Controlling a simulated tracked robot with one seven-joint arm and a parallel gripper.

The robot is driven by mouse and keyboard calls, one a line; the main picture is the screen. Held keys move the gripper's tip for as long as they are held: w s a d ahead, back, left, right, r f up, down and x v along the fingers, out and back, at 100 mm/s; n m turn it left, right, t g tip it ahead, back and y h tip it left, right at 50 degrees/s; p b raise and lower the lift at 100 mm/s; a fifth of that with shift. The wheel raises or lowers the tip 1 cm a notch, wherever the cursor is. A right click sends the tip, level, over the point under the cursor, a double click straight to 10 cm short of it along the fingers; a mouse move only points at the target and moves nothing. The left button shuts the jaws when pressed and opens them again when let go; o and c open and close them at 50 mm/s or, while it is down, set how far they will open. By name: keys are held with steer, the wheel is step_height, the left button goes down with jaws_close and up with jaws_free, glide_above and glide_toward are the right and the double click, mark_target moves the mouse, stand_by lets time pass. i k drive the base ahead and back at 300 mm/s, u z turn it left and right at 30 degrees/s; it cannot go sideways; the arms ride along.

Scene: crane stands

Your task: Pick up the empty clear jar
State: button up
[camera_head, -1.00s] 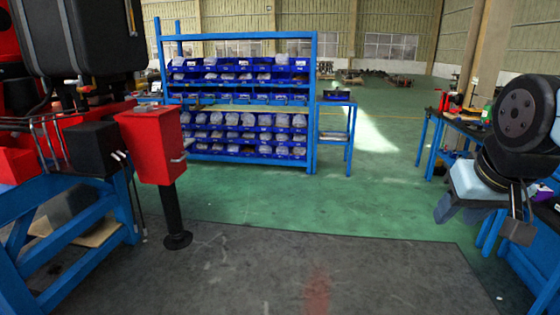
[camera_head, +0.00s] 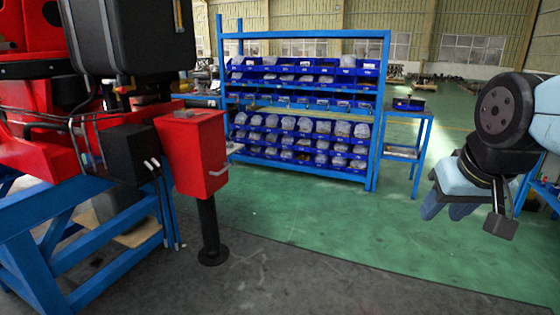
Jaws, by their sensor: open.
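I cannot make out an empty clear jar in the head view. My gripper (camera_head: 448,212) hangs at the right of the picture, below the grey and black arm joint. Its pale blue-grey fingers point downward. It is open and nothing shows between its fingers.
A blue rack (camera_head: 375,110) with several rows of blue bins stands ahead. A small blue side table (camera_head: 428,118) is right of it. At left, a red box (camera_head: 196,152) on a black post (camera_head: 210,228) and a blue frame (camera_head: 95,275) block the way. The green floor (camera_head: 330,220) ahead is clear.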

mark_target(229, 138)
steer(key=u, duration=0.25)
steer(key=i, duration=1.2)
steer(key=u, duration=0.5)
steer(key=i, duration=1.4)
steer(key=z, duration=0.65)
steer(key=i, duration=1.1)
steer(key=u, duration=0.55)
